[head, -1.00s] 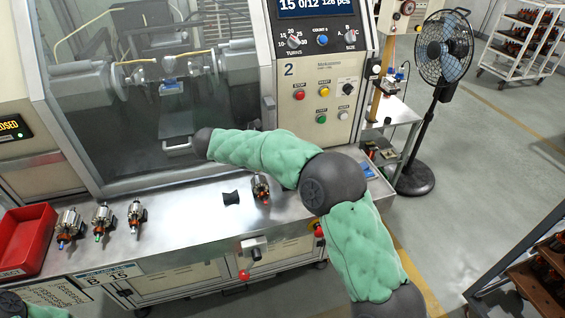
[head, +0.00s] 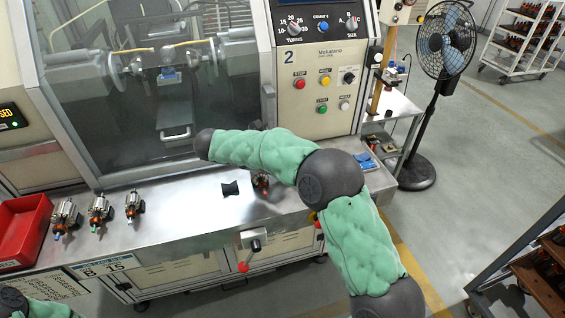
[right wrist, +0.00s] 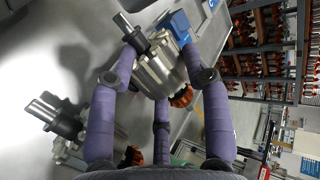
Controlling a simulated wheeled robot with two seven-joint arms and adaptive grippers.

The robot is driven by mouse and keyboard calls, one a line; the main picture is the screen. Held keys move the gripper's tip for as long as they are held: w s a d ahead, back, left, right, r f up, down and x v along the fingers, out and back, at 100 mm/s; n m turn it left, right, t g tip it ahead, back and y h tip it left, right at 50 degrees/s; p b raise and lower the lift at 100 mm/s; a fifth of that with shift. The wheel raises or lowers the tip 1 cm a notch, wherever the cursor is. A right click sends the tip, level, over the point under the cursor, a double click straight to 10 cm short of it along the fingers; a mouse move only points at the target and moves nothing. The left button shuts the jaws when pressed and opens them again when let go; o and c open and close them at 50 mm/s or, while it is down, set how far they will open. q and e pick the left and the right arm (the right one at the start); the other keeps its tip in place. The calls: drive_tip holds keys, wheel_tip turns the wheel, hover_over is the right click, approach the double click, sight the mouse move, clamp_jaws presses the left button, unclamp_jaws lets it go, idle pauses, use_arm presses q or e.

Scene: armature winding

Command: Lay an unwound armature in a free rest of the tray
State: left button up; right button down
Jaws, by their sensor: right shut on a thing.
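In the right wrist view my right gripper (right wrist: 165,78) has its purple-wrapped fingers closed around a silver armature (right wrist: 155,70) with a steel shaft and an orange end. A second armature (right wrist: 62,120) lies on the steel surface to the left of the fingers. In the head view my right arm covers the right gripper. An armature (head: 262,180) shows partly beside the forearm. Several armatures lie apart on the bench at left: one (head: 66,218), one (head: 99,210), one (head: 133,205). A small black rest (head: 230,188) is empty. My left gripper is outside both views.
The steel bench (head: 180,225) has bare room between the left armatures and the black rest. A red bin (head: 22,235) stands at its left end. The winding machine's window (head: 120,120) rises behind. A fan (head: 445,45) and a rack (head: 535,265) stand at right.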

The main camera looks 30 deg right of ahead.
drive_tip(key=shift+f, duration=0.2)
drive_tip(key=shift+c, duration=2.4)
unclamp_jaws()
drive_tip(key=shift+f, duration=0.1)
